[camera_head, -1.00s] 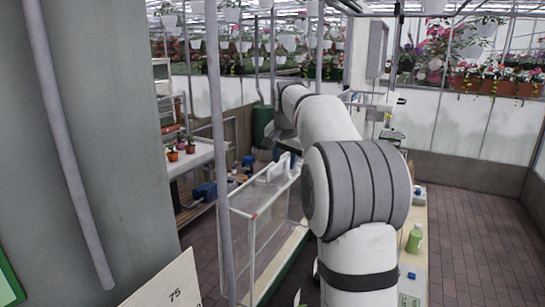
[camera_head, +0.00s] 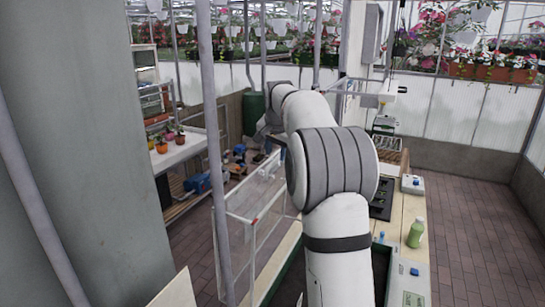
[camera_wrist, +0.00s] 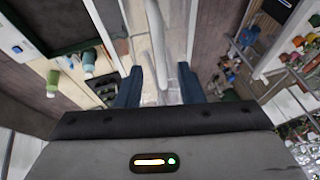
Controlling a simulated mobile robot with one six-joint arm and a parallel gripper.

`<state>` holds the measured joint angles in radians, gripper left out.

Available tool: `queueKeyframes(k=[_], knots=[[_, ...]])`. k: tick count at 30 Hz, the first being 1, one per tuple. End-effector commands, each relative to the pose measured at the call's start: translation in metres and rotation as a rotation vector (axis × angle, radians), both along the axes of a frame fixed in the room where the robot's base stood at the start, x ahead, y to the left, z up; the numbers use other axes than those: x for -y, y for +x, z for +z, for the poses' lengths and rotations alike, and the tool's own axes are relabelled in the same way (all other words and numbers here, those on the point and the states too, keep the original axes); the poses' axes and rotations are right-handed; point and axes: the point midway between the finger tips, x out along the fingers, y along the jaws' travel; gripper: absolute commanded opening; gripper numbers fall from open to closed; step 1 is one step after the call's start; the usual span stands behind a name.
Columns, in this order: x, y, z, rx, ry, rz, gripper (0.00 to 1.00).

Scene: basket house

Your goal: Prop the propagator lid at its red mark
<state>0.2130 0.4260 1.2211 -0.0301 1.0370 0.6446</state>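A clear, thin-framed box or panel (camera_head: 233,232), possibly the propagator lid, stands left of my arm in the head view. In the wrist view the two blue fingers of my gripper (camera_wrist: 160,92) are apart, with no object clearly held. A pale tube (camera_wrist: 158,45) and clear surfaces show beyond and between them. I cannot tell whether the fingers touch these. In the head view my arm hides most of the gripper and part of the clear box.
A bench on the right holds a green bottle (camera_head: 416,232), a dark tray (camera_head: 382,200) and a small grey box (camera_head: 412,185). A thin grey post (camera_head: 213,130) stands close on the left. Potted plants sit on a shelf (camera_head: 180,150). Brick floor (camera_head: 470,225) is clear at right.

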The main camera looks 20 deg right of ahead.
Motion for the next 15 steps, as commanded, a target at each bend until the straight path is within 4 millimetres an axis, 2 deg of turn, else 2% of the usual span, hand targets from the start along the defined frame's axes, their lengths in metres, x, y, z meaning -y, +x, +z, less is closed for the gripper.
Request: queueKeyframes(k=[3,6,15], knots=[[0.001,0.007,-0.015,-0.002,0.0,0.002,0.34],[0.001,0.011,-0.022,0.0,-0.001,0.003,0.34],[0.0,0.013,-0.026,0.0,0.0,0.005,0.34]])
